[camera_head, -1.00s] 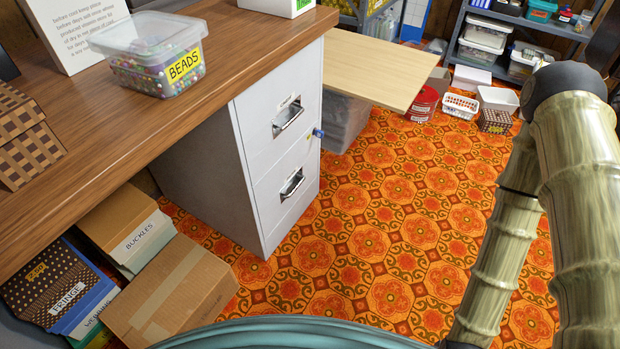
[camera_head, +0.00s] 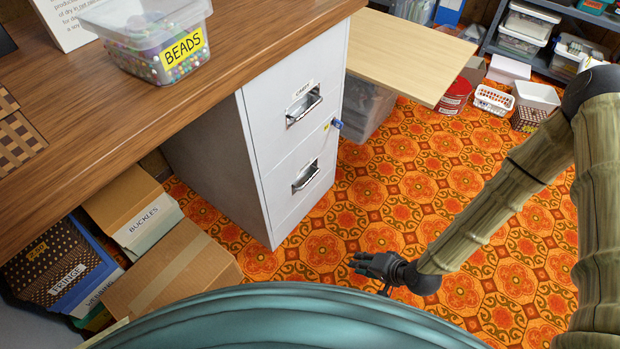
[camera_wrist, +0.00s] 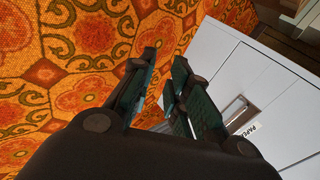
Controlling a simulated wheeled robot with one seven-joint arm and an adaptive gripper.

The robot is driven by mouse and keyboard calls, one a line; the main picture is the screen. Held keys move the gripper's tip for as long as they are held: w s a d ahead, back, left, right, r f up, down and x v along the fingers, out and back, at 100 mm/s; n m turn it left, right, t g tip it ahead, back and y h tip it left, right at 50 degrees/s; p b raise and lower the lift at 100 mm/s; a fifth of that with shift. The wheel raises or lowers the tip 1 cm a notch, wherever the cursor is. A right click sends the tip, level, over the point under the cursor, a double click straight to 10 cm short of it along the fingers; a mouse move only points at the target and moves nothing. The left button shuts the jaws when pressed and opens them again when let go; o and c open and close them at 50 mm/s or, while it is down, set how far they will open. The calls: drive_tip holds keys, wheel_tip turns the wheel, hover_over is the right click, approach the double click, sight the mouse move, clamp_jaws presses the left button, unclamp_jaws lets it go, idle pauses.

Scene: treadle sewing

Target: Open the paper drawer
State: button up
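A white filing cabinet (camera_head: 288,150) stands under the wooden desk, with an upper drawer (camera_head: 326,80) and a lower drawer (camera_head: 318,192), both closed flush. The lower drawer has a similar handle (camera_head: 306,176). The wrist view shows a PAPER label (camera_wrist: 249,130) beside a cabinet handle (camera_wrist: 236,109), seemingly the lower one. My gripper (camera_head: 356,262) is low over the floor, right of and in front of the cabinet, touching nothing. In the wrist view its fingers (camera_wrist: 162,72) are apart and empty.
A bead box (camera_head: 165,48) sits on the desk (camera_head: 130,105). A cardboard box (camera_head: 175,272) lies left of the cabinet. A blue item (camera_head: 337,124) sticks out at the cabinet's right edge. A pale wooden tabletop (camera_head: 410,50) is behind it. The patterned floor before the drawers is clear.

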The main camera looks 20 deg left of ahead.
drive_tip(key=w+a+r+t+y, duration=0.1)
drive_tip(key=w+a+r+y, duration=0.2)
drive_tip(key=w+a, duration=0.4)
drive_tip(key=m+t+y+b, duration=0.1)
drive_tip(key=y, duration=0.3)
approach(312, 176)
drive_tip(key=shift+f+b+x, duration=0.1)
drive_tip(key=shift+b+x, duration=1.05)
drive_tip(key=shift+x, duration=1.4)
drive_tip(key=shift+f+b+x, duration=0.15)
drive_tip(key=shift+b+x, duration=0.95)
drive_tip(key=shift+x, duration=1.45)
